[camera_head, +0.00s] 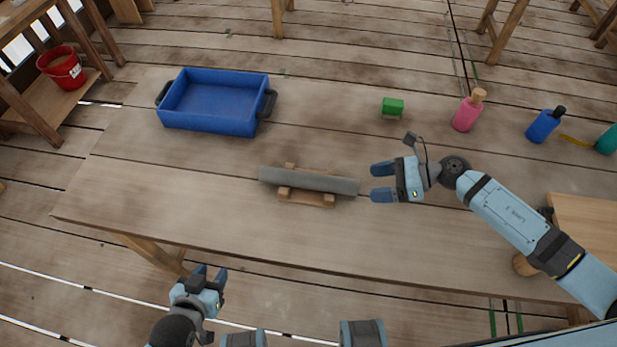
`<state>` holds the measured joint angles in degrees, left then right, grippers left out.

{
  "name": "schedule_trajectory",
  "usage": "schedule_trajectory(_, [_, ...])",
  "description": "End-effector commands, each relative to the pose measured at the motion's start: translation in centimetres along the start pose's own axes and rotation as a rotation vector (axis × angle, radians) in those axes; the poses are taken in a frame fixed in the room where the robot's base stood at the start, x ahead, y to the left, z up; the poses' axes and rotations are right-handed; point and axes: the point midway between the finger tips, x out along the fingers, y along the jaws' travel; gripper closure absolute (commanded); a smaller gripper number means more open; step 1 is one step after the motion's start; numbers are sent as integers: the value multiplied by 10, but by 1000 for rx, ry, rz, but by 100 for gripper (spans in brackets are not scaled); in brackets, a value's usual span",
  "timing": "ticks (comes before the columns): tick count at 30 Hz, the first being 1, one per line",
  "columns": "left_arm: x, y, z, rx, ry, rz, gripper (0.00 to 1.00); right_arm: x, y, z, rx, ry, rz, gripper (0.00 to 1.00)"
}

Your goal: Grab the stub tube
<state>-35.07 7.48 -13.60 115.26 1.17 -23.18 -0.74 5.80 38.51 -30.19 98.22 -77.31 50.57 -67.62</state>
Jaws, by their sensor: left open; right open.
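The stub tube (312,181) is a grey cylinder lying crosswise on a small wooden cradle (307,199) near the middle of the table. My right gripper (376,183) is open, its two fingers pointing left at the tube's right end. In the picture a small gap shows between the fingertips and the tube. My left gripper (211,275) is open and empty, low in the view in front of the table's near edge, well away from the tube.
A blue tray (214,127) with dark handles stands at the back left of the table (150,185). A green block (393,105), a pink bottle (468,112) and a blue bottle (542,126) stand at the back right. The table left of the tube is clear.

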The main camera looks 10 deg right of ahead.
Motion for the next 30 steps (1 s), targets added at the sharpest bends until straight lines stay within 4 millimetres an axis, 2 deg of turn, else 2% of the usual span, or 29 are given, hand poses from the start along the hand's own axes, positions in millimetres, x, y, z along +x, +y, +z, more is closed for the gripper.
schedule_trajectory(3, [-1, -1, -2, 3, 4, -1, 57, 16, 0, 1, 2, -2, -1, 26])
schedule_trajectory(10, [-3, -3, -3, 9, 3, -4, 57, 33, -1, 2, 3, -3, 0, 26])
schedule_trajectory(18, [-7, -4, -6, 19, 3, -6, 57, 70, -4, 3, 3, -3, 0, 26])
schedule_trajectory(27, [-6, -4, -2, 21, -3, -6, 57, 75, -5, 1, 2, 0, -1, 26])
schedule_trajectory(30, [-6, -4, -3, 21, -2, -6, 57, 75, -5, 1, 2, 0, -1, 49])
